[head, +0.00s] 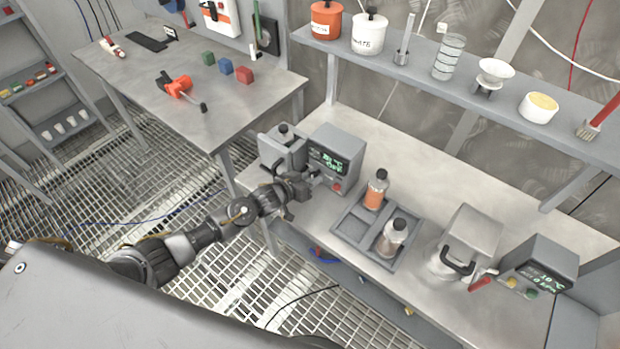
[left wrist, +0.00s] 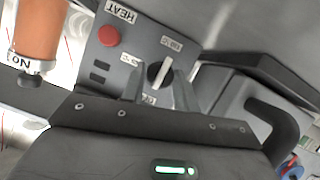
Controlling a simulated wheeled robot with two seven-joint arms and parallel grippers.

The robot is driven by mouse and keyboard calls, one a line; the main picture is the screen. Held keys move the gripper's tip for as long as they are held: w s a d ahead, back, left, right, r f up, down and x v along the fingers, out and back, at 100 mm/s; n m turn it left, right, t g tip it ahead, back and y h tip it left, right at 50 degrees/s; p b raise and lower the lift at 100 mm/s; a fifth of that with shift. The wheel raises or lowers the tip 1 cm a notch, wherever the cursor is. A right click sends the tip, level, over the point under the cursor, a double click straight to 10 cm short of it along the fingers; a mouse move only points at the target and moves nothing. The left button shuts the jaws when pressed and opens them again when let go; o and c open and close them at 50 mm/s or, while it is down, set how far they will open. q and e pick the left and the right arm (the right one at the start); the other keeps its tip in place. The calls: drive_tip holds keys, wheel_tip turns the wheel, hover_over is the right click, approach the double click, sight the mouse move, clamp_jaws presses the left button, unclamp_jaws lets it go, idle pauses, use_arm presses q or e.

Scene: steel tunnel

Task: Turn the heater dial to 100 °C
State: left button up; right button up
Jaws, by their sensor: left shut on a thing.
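The heater (head: 345,148) is a grey box on the right bench, with a green-lit display too small to read surely. In the left wrist view its panel shows upside down, with a HEAT label, a red button (left wrist: 108,36) and the dial (left wrist: 157,74), black with a pale pointer bar. Small labels around the dial are too blurred to read surely. My left gripper (head: 306,184) is at the heater's front. In the left wrist view its fingers (left wrist: 158,88) sit on either side of the dial, shut on it. My right gripper is not in view.
A grey tray (head: 350,228) holds an orange-liquid bottle (head: 376,190) and a second bottle (head: 394,236) right of the heater. A lidded grey vessel (head: 281,150) stands close on its left. A shelf (head: 440,76) with jars runs above the bench.

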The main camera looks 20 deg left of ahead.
use_arm(q)
drive_tip(key=shift+d+m+t+y, duration=0.15)
drive_tip(key=shift+m+t+y, duration=0.15)
drive_tip(key=shift+m+y, duration=0.65)
drive_tip(key=m+t+y, duration=0.1)
drive_tip(key=m+y, duration=0.1)
drive_tip(key=m, duration=0.2)
drive_tip(key=shift+s+d+f, duration=0.1)
drive_tip(key=m, duration=0.1)
drive_tip(key=m+t+y+b, duration=0.1)
drive_tip(key=m, duration=0.1)
drive_tip(key=shift+d+f+t+y, duration=0.1)
drive_tip(key=shift+t+y, duration=0.15)
drive_tip(key=shift+t, duration=0.05)
drive_tip(key=shift+m+t+y+b, duration=0.45)
drive_tip(key=shift+m+t, duration=0.25)
drive_tip(key=shift+m, duration=0.95)
drive_tip(key=o, duration=1)
drive_tip(key=shift+s, duration=0.2)
